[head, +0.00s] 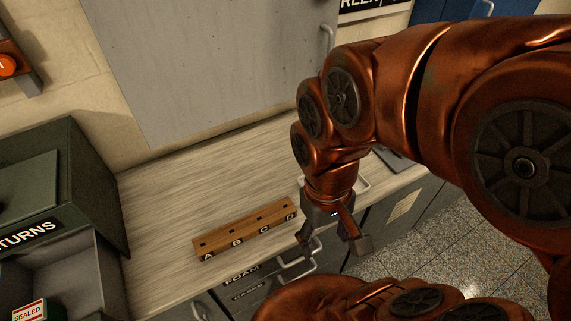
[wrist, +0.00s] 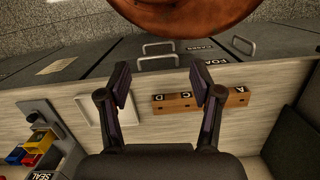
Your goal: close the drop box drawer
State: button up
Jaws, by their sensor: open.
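A dark green box (head: 85,165) with a label ending in "TURNS" stands on the left of the counter in the head view. Below its label is an open grey compartment (head: 85,270); I cannot tell for sure whether this is the drop box drawer. My gripper (head: 335,241) is open and empty, well to the right of that box, above the counter's front edge. In the wrist view my gripper (wrist: 160,82) has its fingers spread with nothing between them. A dark box side (wrist: 300,125) shows at the right edge there.
A wooden key block (head: 246,230) marked with letters lies on the counter (head: 150,210). Cabinet fronts with metal handles (head: 299,268) lie below the counter edge, one marked "FOAM". A red-and-white "SEALED" package (head: 30,311) is at lower left. A grey cabinet (head: 210,60) hangs above.

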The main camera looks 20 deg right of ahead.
aim_at(77, 270)
jog(key=u, duration=1.6)
jog(key=k, duration=0.25)
jog(key=u, duration=0.7)
jog(key=i, duration=0.4)
jog(key=u, duration=2)
jog(key=i, duration=0.35)
jog(key=z, duration=0.15)
